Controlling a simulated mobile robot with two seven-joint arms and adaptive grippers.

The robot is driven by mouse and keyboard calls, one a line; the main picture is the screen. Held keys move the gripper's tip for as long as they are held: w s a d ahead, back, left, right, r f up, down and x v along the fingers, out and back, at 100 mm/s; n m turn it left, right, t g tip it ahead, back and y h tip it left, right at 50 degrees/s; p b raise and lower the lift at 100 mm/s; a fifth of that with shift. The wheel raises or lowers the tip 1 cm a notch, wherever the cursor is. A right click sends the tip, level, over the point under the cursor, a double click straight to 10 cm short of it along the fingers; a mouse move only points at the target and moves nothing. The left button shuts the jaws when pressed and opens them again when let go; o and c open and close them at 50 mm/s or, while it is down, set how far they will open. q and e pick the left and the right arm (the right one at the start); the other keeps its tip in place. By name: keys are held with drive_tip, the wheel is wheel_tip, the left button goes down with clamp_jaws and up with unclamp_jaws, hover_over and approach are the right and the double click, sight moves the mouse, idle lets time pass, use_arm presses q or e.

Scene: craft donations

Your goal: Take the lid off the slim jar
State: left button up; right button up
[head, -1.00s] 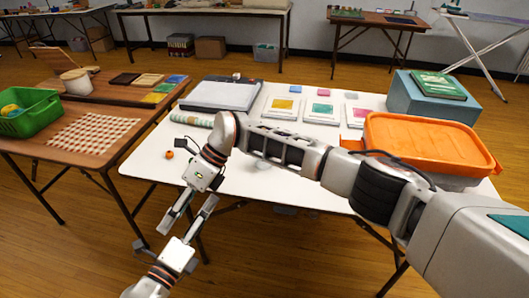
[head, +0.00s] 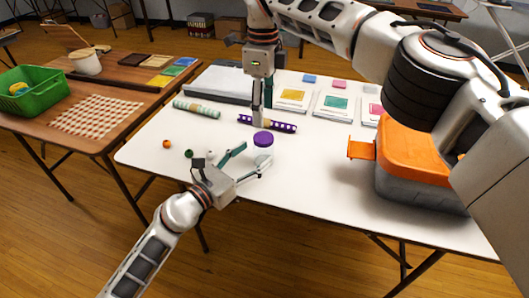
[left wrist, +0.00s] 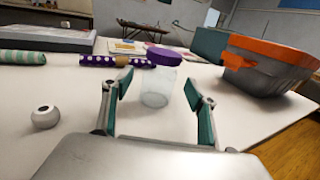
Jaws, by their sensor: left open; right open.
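The slim jar is clear, stands upright on the white table and has a purple lid (head: 263,139) on top. In the left wrist view the lid (left wrist: 164,56) and the clear jar body (left wrist: 156,88) show between my fingertips. My left gripper (head: 255,155) is open and low at the jar's front left, its fingers pointing toward the jar body; contact cannot be made out. My right gripper (head: 263,116) is open, points down and appears just behind the lid, in front of a purple dotted roll (head: 286,127). Its fingers hold nothing visible.
A green patterned roll (head: 197,109) lies to the left. Orange (head: 167,144), green (head: 188,153) and white (head: 210,153) beads lie near my left gripper. A grey bin with an orange lid (head: 412,150) stands at the right. The table front between jar and bin is clear.

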sight(257, 152)
use_arm(q)
drive_tip(key=shift+x, duration=2.25)
drive_tip(key=c, duration=1.7)
drive_tip(key=o, duration=1.7)
drive_tip(key=shift+c, duration=0.2)
drive_tip(key=shift+s, duration=0.1)
